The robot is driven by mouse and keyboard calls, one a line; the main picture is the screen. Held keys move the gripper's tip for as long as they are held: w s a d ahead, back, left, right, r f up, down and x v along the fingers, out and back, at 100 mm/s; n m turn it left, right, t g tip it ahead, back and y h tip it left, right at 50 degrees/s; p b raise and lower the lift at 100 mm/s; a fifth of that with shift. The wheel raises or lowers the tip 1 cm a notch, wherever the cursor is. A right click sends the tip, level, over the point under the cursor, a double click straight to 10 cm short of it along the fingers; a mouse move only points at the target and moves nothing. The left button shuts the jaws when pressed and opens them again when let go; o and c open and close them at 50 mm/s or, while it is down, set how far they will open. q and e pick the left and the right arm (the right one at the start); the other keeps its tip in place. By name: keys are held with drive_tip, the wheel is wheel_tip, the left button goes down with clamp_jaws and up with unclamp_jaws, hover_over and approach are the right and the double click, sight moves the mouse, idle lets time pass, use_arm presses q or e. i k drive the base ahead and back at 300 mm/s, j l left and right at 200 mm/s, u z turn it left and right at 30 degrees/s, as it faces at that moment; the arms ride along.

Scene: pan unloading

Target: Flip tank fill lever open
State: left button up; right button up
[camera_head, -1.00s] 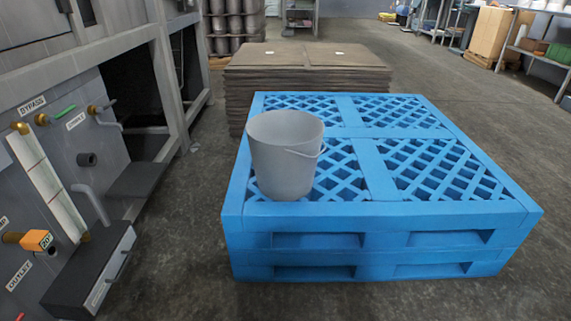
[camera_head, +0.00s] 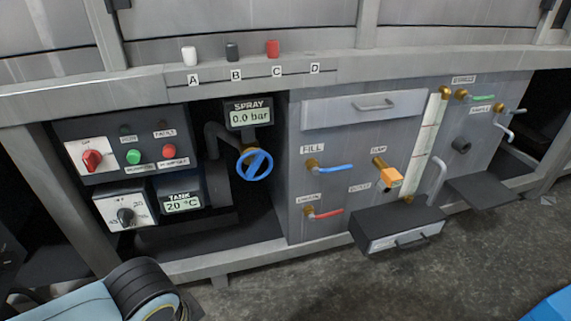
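The tank fill lever (camera_head: 334,168) is a blue handle on a brass valve, under the "FILL" label (camera_head: 312,149) on the grey machine panel. It points to the right and lies nearly level. A red lever (camera_head: 328,212) on a similar brass valve sits below it. Neither gripper's fingers are in view. A blue and black part of my own arm shows at the bottom left, well away from the lever. Nothing covers the fill lever.
A blue handwheel (camera_head: 254,163) is left of the lever, below the spray display (camera_head: 249,115). An orange-handled valve (camera_head: 390,178) and a sight tube (camera_head: 426,145) are to the right. A dark drawer box (camera_head: 398,228) juts out low. A blue pallet (camera_head: 552,308) edges in at bottom right.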

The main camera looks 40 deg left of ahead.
sight(316, 171)
drive_tip(key=u, duration=0.8)
